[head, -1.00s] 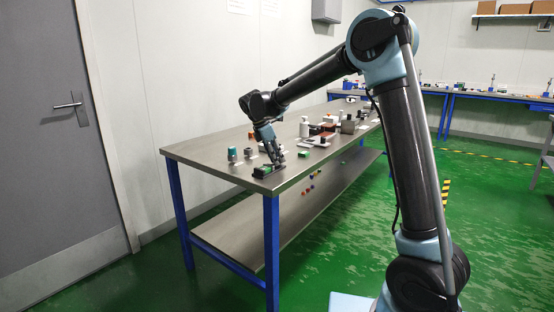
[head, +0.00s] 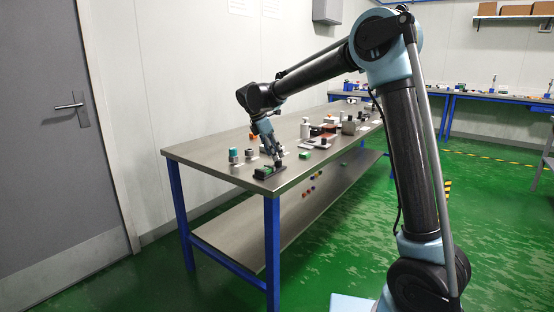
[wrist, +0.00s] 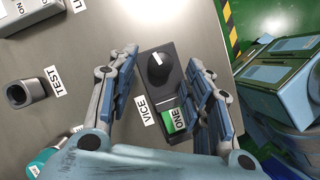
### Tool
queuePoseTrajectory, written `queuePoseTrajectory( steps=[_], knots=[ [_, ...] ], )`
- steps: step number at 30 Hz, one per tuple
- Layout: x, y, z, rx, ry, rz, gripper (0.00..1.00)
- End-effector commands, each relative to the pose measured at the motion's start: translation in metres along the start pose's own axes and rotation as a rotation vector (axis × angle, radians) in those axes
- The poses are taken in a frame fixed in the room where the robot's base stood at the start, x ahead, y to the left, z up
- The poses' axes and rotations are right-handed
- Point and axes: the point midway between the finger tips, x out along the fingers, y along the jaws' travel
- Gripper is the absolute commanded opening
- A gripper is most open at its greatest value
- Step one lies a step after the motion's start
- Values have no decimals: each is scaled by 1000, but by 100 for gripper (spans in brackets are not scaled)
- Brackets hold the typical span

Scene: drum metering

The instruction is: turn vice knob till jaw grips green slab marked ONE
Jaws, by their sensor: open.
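The vice (wrist: 163,95) is a dark block on the metal table, labelled VICE, seen in the wrist view. Its round black knob (wrist: 157,70) with a white pointer line sits at the upper end. The green slab (wrist: 176,121) marked ONE lies at the vice's lower end; whether the jaw touches it I cannot tell. My gripper (wrist: 162,58) is open, its fingers on either side of the knob with gaps visible. The right finger covers part of the vice's right side. In the head view, my gripper (head: 279,161) is just above the vice (head: 270,172) near the table's front corner.
A grey socket block (wrist: 24,93) labelled TEST and a grey box (wrist: 32,12) stand left in the wrist view. A teal-topped item (head: 233,154) stands left of the vice. The table edge runs close on the vice's right. Several items stand farther back.

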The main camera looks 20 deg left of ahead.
Motion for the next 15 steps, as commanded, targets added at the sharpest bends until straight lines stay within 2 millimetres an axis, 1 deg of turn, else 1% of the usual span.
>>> queuePoseTrajectory(
  steps=[1, 3, 9, 12, 15],
  knots=[
    [-11, 0, 0, -1, 0, 1, 46],
    [-25, 0, 0, 0, 0, 0, 46],
    [-60, 1, 0, -1, 1, 1, 46],
    [-72, 1, 0, 0, 1, 1, 46],
    [-80, 1, 0, 1, 1, 1, 46]
  ],
)
